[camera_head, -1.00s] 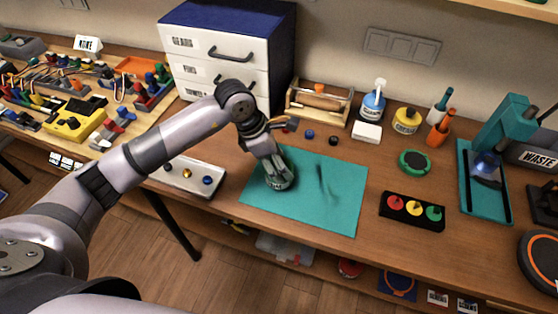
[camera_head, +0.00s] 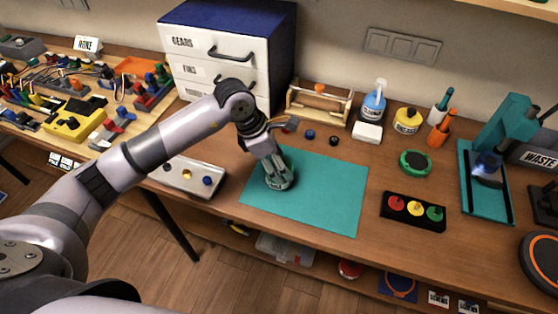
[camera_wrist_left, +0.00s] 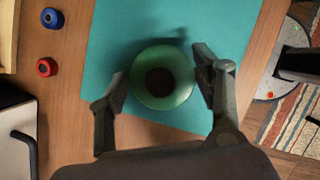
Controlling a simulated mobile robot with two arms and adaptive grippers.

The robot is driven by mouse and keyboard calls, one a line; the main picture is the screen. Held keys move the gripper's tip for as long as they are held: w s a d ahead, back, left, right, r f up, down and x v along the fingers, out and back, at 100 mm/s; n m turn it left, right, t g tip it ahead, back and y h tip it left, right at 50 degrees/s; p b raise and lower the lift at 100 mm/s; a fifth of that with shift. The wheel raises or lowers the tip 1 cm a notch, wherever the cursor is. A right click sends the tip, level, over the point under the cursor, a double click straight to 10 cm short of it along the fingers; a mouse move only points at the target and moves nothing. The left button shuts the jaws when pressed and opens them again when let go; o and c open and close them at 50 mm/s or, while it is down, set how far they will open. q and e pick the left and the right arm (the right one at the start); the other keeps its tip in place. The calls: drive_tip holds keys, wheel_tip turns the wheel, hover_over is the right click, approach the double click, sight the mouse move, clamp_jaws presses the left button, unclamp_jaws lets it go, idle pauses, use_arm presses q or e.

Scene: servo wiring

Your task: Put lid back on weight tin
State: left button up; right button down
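A round green tin (camera_head: 279,184) sits on the teal mat (camera_head: 325,205), near its left side. In the left wrist view the green round top (camera_wrist_left: 143,92) shows a dark round centre; I cannot tell whether that is a lid knob or an opening. My left gripper (camera_head: 277,172) reaches down over the tin. In the wrist view its fingers (camera_wrist_left: 160,82) stand wide apart on either side of the round top, very close to its edges; contact is unclear. My right gripper is not in view.
A metal panel with knobs (camera_head: 177,177) is left of the mat. A black block with coloured knobs (camera_head: 411,211) is to its right. Drawers (camera_head: 215,60), a wooden rack (camera_head: 300,103) and bottles stand behind. The mat's right part is clear.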

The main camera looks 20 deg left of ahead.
use_arm(q)
drive_tip(key=o, duration=0.4)
drive_tip(key=o, duration=0.5)
drive_tip(key=shift+r+p, duration=1.75)
drive_tip(key=shift+r, duration=1.8)
drive_tip(key=shift+c, duration=0.3)
clamp_jaws()
